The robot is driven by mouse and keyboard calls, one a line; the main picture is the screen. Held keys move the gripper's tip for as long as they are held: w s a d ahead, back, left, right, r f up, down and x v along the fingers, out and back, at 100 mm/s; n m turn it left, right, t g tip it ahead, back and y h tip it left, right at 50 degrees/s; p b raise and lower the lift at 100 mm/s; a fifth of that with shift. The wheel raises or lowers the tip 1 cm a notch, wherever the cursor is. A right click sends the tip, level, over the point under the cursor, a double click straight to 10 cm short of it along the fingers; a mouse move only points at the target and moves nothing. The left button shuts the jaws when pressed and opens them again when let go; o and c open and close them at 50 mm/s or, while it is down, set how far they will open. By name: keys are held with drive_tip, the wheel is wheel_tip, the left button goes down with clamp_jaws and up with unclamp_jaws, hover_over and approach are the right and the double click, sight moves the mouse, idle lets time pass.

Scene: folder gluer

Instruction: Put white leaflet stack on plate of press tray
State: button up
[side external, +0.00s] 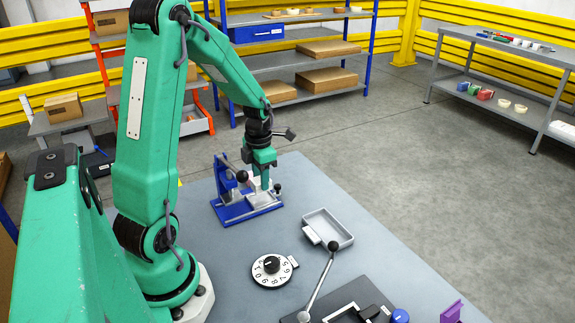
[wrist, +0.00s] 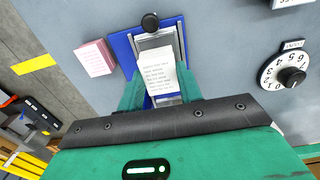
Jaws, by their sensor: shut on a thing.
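The white leaflet stack (wrist: 157,72), printed with lines of text, is between the two green fingers of my gripper (wrist: 160,88) in the wrist view. My gripper is shut on it. In the side view my gripper (side external: 264,182) points down over the blue press (side external: 232,212). The press tray's grey plate (wrist: 161,42) shows behind and around the stack, inside a blue frame (wrist: 123,46). The fingers hide part of the press. I cannot tell whether the stack touches the plate.
A pink stack (wrist: 95,58) lies left of the press in the wrist view. A black-knobbed part (wrist: 150,22) stands at the press's far end. A numbered dial (side external: 272,269), a grey open tray (side external: 328,230) and a lever (side external: 319,284) occupy the table's front.

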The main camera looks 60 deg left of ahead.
drive_tip(key=shift+f, duration=1.7)
drive_tip(key=o, duration=1)
drive_tip(key=shift+o, duration=0.2)
drive_tip(key=shift+r, duration=0.1)
drive_tip(key=shift+r, duration=4.9)
